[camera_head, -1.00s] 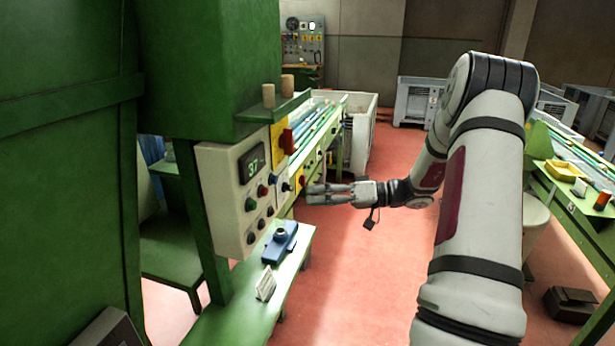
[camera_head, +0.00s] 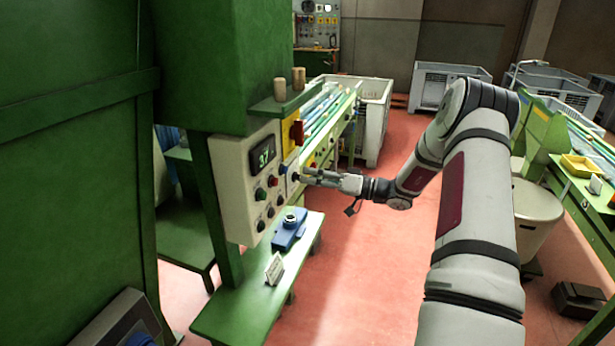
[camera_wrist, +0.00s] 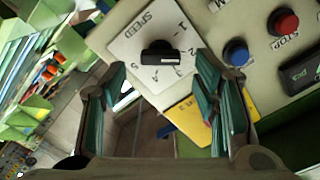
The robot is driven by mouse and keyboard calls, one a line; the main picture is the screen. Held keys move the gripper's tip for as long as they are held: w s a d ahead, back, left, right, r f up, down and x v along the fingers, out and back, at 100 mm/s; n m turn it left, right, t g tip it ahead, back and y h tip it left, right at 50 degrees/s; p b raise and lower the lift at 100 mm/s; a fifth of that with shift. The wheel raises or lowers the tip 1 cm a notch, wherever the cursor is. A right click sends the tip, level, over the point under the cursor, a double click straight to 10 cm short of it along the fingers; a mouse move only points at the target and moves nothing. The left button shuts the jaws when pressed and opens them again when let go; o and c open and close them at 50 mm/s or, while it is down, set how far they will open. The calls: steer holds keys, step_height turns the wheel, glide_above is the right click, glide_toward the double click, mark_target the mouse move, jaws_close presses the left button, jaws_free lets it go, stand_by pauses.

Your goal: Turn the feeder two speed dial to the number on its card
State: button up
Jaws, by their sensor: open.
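The speed dial (camera_wrist: 160,58) is a black knob on a white plate marked SPEED in the wrist view, with numbers around it, some hard to read. My gripper (camera_wrist: 161,66) is open, with one finger on each side of the knob in that view; I cannot tell whether they touch it. In the head view my gripper (camera_head: 303,178) points at the right side of the pale control panel (camera_head: 232,192), its tips close to the panel face. A small white card (camera_head: 274,268) stands on the green bench; its writing is too small to read.
Blue and red buttons (camera_wrist: 236,53) sit beside the dial plate. A dark display (camera_head: 262,154), a yellow plate with a red switch (camera_head: 297,132) and corks on a shelf (camera_head: 280,88) are nearby. A blue device (camera_head: 290,231) lies on the bench below.

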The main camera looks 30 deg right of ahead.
mark_target(298, 177)
steer(key=shift+x, duration=1.35)
steer(key=shift+c, duration=0.6)
steer(key=c, duration=1)
steer(key=shift+c, duration=0.2)
